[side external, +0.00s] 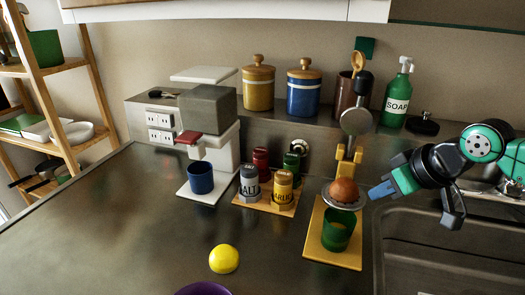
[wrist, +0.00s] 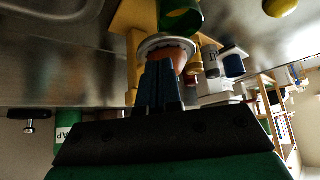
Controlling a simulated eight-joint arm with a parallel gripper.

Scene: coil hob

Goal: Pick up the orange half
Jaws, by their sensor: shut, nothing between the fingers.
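The orange half (side external: 344,191) sits in a metal strainer dish (side external: 329,201) above a green cup (side external: 336,231), its rounded side up. It also shows in the wrist view (wrist: 183,62), partly hidden behind my fingers. My gripper (side external: 372,193) is just right of the dish in the side view, its blue fingers pointing left toward the orange half. The fingers (wrist: 158,64) are shut together with nothing between them. I cannot tell whether the fingertips touch the dish rim.
A yellow stand (side external: 350,160) with a lever rises behind the dish on a yellow board (side external: 318,247). Several shakers (side external: 282,190) stand left of it. A yellow half-round (side external: 224,259) lies in front on open counter. The sink (side external: 450,255) is at right.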

